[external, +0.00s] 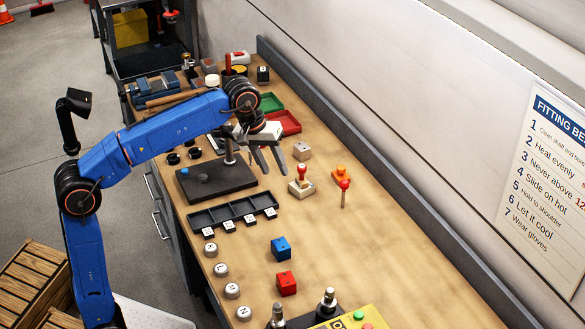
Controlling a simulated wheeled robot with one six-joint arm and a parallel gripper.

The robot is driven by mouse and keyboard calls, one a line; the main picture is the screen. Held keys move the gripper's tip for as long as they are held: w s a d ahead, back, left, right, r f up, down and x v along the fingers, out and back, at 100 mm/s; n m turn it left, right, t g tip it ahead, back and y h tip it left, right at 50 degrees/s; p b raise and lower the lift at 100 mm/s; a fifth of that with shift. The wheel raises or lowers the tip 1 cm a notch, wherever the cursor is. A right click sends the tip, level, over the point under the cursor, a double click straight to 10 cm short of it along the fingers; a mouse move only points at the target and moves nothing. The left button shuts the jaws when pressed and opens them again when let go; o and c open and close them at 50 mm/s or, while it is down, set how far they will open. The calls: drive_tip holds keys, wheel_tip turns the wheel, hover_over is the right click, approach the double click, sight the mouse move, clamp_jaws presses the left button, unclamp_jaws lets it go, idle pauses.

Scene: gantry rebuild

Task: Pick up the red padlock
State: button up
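A small red block-shaped thing (287,284) sits on the workbench (365,262) towards the near end, just below a blue one of like shape. It may be the red padlock; I cannot make out a shackle on it. My gripper (275,172) is open and empty, with its two fingers pointing down over the far half of the bench. It is well up the picture from the red block, near the black plate and the joystick-like piece. No part of the red block is covered by my arm.
A blue block (281,248), a black compartment tray (233,212), a black plate (215,181) and a red-knobbed lever (301,182) stand around. Several round white-topped pieces line the left edge. A yellow box (350,318) is at the near end. The bench's right side is fairly clear.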

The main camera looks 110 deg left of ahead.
drive_tip(key=s+a+f+n+g, duration=0.1)
drive_tip(key=s+a+n, duration=0.2)
drive_tip(key=a, duration=0.6)
drive_tip(key=s+a+f+n+g, duration=0.1)
drive_tip(key=s+a+n, duration=0.1)
drive_tip(key=a, duration=0.7)
drive_tip(key=s+a+f+n, duration=0.1)
drive_tip(key=s+a, duration=0.2)
drive_tip(key=a, duration=0.1)
drive_tip(key=s+a+f+n+h, duration=0.1)
drive_tip(key=s+a+n, duration=0.1)
drive_tip(key=s+a, duration=0.2)
drive_tip(key=s+a+f+n+g+h, duration=0.1)
drive_tip(key=s+a+f+n, duration=0.1)
drive_tip(key=s+a, duration=0.2)
drive_tip(key=shift+s, duration=0.15)
drive_tip(key=shift+s+a+f, duration=0.1)
drive_tip(key=shift+s+a, duration=0.05)
drive_tip(key=shift+s, duration=0.1)
drive_tip(key=shift+f, duration=3.7)
clamp_jaws()
